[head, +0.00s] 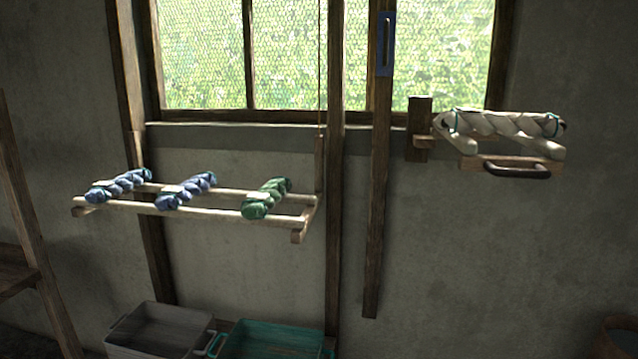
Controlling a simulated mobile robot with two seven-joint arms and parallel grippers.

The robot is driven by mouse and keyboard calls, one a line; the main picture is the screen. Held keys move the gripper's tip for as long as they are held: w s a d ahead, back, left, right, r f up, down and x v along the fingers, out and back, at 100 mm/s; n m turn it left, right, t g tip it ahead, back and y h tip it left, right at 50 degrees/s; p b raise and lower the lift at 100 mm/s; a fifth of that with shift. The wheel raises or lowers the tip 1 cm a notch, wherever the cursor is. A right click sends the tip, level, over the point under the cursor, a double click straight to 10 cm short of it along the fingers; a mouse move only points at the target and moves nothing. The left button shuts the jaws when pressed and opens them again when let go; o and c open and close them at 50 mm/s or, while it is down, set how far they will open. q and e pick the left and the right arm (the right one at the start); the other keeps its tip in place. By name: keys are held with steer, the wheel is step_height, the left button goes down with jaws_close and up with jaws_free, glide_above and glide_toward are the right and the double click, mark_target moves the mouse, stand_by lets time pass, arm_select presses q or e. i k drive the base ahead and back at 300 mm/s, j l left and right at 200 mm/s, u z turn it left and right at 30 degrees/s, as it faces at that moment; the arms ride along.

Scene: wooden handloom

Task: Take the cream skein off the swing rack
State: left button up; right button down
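The cream skein (505,124) is a thick twisted hank with thin teal ties near its ends. It lies across the top of the swing rack (490,162), a pale wooden frame at the right of the head view. The rack is fixed to a dark wooden block (419,128) on the wall and has a dark curved handle (517,171) on its front bar. Neither of my grippers shows in the head view.
A rack of pale rods (160,209) at left holds two blue skeins (186,190) and a green skein (267,198). A grey crate (160,331) and a teal crate (268,340) stand below. Upright posts (377,220) stand between the racks. The space below the swing rack looks clear.

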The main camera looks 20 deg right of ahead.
mark_target(464, 121)
steer(key=z, duration=1.35)
steer(key=i+l+u, duration=0.15)
steer(key=i+l, duration=0.1)
